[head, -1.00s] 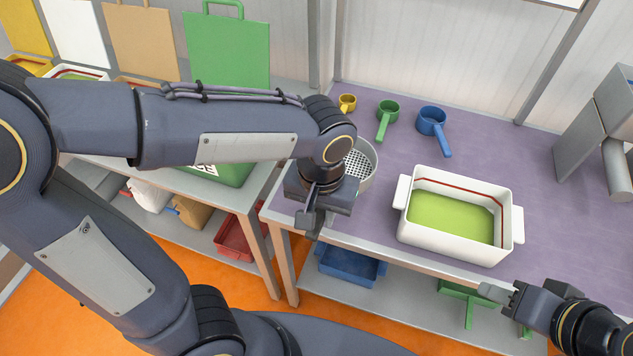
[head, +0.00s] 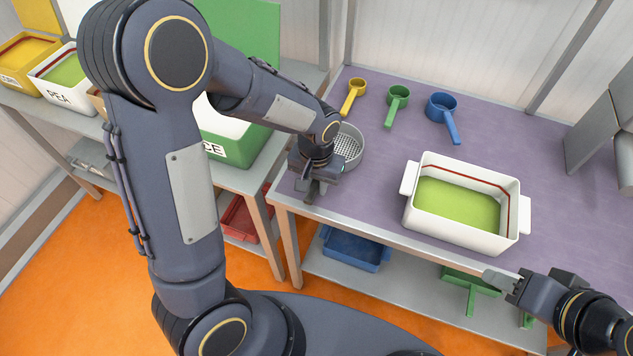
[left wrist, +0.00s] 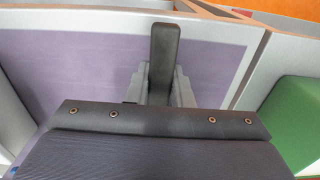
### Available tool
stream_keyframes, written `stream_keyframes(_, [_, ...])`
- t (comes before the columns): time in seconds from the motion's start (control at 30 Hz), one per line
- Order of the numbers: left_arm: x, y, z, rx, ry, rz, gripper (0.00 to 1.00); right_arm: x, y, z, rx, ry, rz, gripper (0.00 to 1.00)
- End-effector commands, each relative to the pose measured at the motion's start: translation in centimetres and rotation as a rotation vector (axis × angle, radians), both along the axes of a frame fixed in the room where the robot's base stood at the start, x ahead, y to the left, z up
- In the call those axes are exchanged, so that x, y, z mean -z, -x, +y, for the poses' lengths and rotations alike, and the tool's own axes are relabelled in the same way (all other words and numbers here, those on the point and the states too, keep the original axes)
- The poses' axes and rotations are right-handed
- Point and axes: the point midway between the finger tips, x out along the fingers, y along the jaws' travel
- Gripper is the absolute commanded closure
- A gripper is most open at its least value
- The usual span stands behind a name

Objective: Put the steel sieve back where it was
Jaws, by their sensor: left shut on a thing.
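The steel sieve (head: 349,150) is a round grey bowl with a perforated bottom. It is near the left end of the purple table, partly hidden behind my left wrist. My left gripper (head: 311,190) is shut on the sieve's dark handle, which also shows in the left wrist view (left wrist: 165,50) between the grey fingers. The sieve bowl is out of the left wrist view. I cannot tell whether the sieve touches the tabletop. My right gripper (head: 500,281) is at the table's front edge, away from the sieve; its finger gap is unclear.
Yellow (head: 356,87), green (head: 398,96) and blue (head: 441,107) scoops lie along the back of the purple table (head: 375,190). A white bin (head: 460,226) with green contents stands to the right of the sieve. A lower-left bench holds labelled bins (head: 60,85).

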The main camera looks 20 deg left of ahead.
Motion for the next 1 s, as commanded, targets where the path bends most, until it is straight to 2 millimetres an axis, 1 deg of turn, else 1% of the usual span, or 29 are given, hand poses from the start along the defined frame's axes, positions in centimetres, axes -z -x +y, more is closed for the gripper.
stream_keyframes(0.2, [0.0,0.0,0.0,-0.001,0.001,-0.002,1.00,0.0,0.0,0.0,0.000,0.000,0.000,0.61])
stream_keyframes(0.3, [0.3,0.0,0.0,-0.001,0.001,-0.001,1.00,0.4,0.0,0.0,0.000,0.000,0.000,0.61])
stream_keyframes(0.33, [0.3,0.0,0.0,-0.001,0.000,-0.001,0.78,0.3,0.0,0.0,0.000,0.000,0.000,0.61])
stream_keyframes(0.47, [0.2,0.0,0.0,-0.001,0.000,-0.001,0.61,0.2,0.0,0.0,0.000,0.000,0.000,0.61])
stream_keyframes(0.5, [0.2,0.0,0.0,-0.001,0.001,-0.001,0.58,0.2,0.0,0.0,0.000,0.000,0.000,0.61])
stream_keyframes(0.73, [0.1,0.0,0.0,-0.001,0.001,-0.001,0.58,0.2,0.0,0.0,0.000,0.000,0.000,0.61])
stream_keyframes(0.83, [-0.4,0.0,0.0,-0.001,0.001,-0.001,0.58,-0.3,0.0,0.0,0.000,0.000,0.000,0.61])
stream_keyframes(0.87, [-0.5,0.0,0.0,-0.001,0.001,-0.003,0.58,-0.1,0.0,0.0,0.000,0.000,0.000,0.61])
stream_keyframes(0.97, [-2.0,-0.1,-0.1,-0.001,0.003,-0.006,0.58,-0.2,0.0,0.0,0.000,0.000,0.000,0.61])
stream_keyframes(1.0, [-2.8,-0.1,-0.1,-0.002,0.003,-0.007,0.58,-0.2,0.0,0.0,0.000,0.000,0.000,0.61])
